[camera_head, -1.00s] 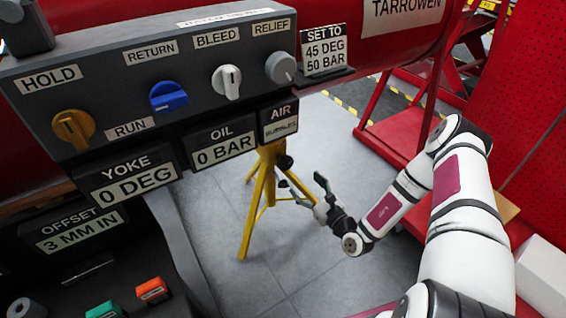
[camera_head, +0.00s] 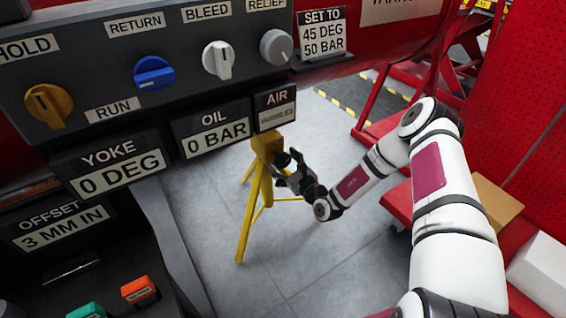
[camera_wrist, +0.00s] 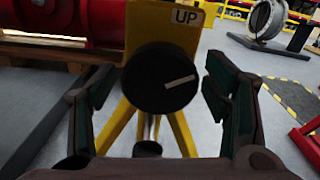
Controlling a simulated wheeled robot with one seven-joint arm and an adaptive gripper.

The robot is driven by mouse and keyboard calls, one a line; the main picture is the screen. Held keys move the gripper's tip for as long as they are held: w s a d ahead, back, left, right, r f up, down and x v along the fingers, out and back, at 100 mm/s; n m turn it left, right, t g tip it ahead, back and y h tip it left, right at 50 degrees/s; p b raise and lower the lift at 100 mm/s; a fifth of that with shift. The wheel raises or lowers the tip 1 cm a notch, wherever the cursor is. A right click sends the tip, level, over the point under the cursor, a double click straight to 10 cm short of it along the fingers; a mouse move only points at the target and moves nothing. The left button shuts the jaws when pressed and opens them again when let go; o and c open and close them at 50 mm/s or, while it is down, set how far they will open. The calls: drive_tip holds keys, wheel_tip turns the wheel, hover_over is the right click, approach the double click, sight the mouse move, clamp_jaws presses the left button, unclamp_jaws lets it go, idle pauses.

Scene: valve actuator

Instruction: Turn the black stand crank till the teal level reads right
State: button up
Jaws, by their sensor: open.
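The black crank (camera_wrist: 160,78) is on the yellow stand (camera_wrist: 140,30) in the wrist view. It shows as a round black hub with a pale line tilted slightly up to the right. A metal rod and dark grip (camera_wrist: 147,149) show below the hub. My gripper (camera_wrist: 156,85) is open, with one finger on each side of the hub and gaps to both. In the head view my gripper (camera_head: 287,172) is at the upper part of the stand (camera_head: 254,205) and hides most of the crank. I cannot make out a teal level on the stand.
The control panel (camera_head: 110,65) with knobs overhangs the left. The yoke display (camera_head: 122,184) reads 0 DEG and the oil display (camera_head: 215,135) 0 BAR. An UP label (camera_wrist: 187,16) is on the stand. Grey floor (camera_head: 310,265) is clear around its legs.

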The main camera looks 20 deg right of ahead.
drive_tip(key=c, duration=1.2)
drive_tip(key=shift+m+p, duration=0.3)
drive_tip(key=shift+p, duration=0.05)
drive_tip(key=m+p, duration=0.3)
drive_tip(key=shift+m, duration=0.4)
drive_tip(key=m+p, duration=0.2)
drive_tip(key=m, duration=0.2)
drive_tip(key=shift+m, duration=0.3)
drive_tip(key=m+p, duration=0.1)
drive_tip(key=m, duration=0.3)
drive_tip(key=shift+a+m+p, duration=0.1)
drive_tip(key=shift+m+p, duration=0.2)
drive_tip(key=shift+m, duration=2)
